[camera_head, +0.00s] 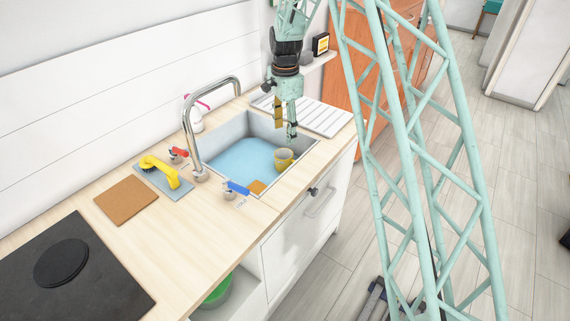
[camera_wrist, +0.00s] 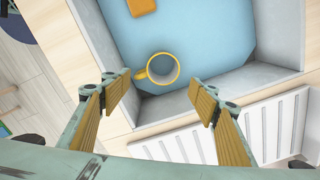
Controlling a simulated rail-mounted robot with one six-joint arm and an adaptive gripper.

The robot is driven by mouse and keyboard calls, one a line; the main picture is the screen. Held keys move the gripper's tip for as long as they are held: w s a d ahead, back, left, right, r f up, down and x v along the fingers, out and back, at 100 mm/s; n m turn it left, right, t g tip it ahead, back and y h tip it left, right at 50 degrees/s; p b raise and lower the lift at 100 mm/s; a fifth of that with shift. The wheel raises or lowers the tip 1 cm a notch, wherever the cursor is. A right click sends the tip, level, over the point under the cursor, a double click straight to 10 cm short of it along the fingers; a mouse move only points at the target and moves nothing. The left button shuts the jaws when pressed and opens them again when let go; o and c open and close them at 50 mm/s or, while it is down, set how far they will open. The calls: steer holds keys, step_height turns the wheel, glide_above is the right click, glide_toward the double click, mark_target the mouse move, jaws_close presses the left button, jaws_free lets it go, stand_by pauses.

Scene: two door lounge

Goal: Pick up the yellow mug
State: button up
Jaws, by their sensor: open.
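The yellow mug (camera_head: 284,159) stands in the sink (camera_head: 216,157) near its right end, partly in or against the blue water area. In the wrist view the mug (camera_wrist: 162,68) is seen from above, with a yellow rim, a greyish inside and its handle pointing left. My gripper (camera_head: 286,128) hangs over the sink, above the mug. In the wrist view my gripper (camera_wrist: 164,88) is open and empty, its two fingers spread to the left and right. The mug lies just beyond the fingertips, between their lines. The gap in height is hard to tell.
The sink walls surround the mug. A curved faucet (camera_head: 189,118) rises at the left. A white ribbed drainboard (camera_head: 320,115) lies right of the sink. An orange sponge-like block (camera_head: 257,187) is in the sink. A yellow brush (camera_head: 160,172) lies on the counter.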

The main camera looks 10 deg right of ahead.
mark_target(284, 149)
steer(key=shift+w+f, duration=0.25)
steer(key=shift+f, duration=0.25)
steer(key=shift+w+f, duration=0.2)
steer(key=shift+f, duration=0.25)
steer(key=shift+w+f+b, duration=0.1)
steer(key=shift+f+b, duration=0.35)
steer(key=shift+f, duration=3.8)
steer(key=shift+f+b, duration=0.45)
steer(key=shift+f, duration=2.2)
steer(key=shift+c, duration=0.2)
steer(key=c, duration=1.1)
